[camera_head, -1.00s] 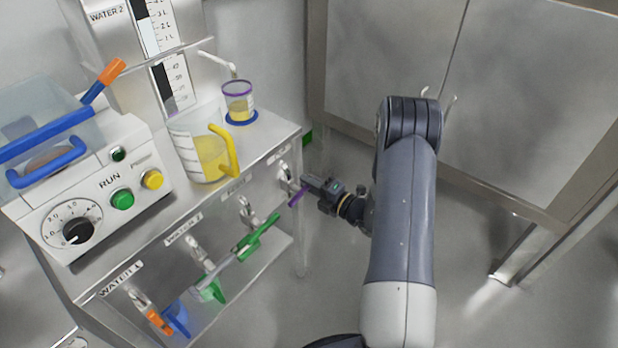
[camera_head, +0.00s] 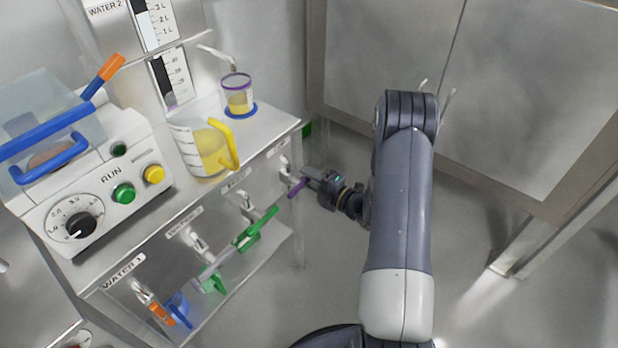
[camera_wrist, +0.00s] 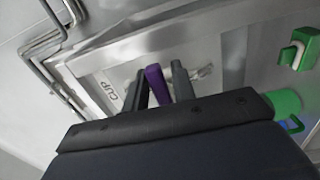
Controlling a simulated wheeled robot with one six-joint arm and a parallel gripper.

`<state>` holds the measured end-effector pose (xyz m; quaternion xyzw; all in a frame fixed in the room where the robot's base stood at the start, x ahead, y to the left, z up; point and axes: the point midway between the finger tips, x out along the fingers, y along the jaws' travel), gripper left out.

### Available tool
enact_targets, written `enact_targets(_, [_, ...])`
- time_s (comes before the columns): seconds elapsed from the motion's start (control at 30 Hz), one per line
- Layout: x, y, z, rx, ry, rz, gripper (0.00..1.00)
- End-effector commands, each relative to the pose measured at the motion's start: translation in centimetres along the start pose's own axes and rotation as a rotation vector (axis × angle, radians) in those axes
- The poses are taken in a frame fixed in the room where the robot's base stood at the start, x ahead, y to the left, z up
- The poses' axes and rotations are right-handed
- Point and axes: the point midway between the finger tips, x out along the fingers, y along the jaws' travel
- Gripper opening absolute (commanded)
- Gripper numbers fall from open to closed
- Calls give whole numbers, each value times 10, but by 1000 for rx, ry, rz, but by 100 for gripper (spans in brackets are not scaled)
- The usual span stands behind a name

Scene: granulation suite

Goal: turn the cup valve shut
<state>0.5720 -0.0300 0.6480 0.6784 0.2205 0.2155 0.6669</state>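The cup valve has a purple lever (camera_head: 298,188) at the right end of the front panel's row of valves. In the head view the lever slants down and left from its metal fitting (camera_head: 285,168). My gripper (camera_head: 308,175) is at the lever's upper right end. In the wrist view the purple lever (camera_wrist: 157,86) stands between my two grey fingers (camera_wrist: 161,84), beside the CUP label (camera_wrist: 109,92). A narrow gap shows between the lever and the right finger, so my gripper looks open around it. The lever's lower part is hidden behind the gripper body.
A clear cup with yellow liquid (camera_head: 238,97) and a jug with a yellow handle (camera_head: 204,148) stand on the bench top. Green (camera_head: 256,230), blue (camera_head: 179,306) and orange (camera_head: 161,315) levers are farther left. Floor is clear right of the bench.

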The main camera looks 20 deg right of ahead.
Motion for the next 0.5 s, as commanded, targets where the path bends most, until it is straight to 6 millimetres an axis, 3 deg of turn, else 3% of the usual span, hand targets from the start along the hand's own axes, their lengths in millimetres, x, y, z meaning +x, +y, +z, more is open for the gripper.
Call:
enact_targets(0.13, [0,0,0,-1,1,1,36])
enact_targets(0.37, [0,1,0,-2,1,1,36])
enact_targets(0.5, [-11,1,0,-1,0,0,36])
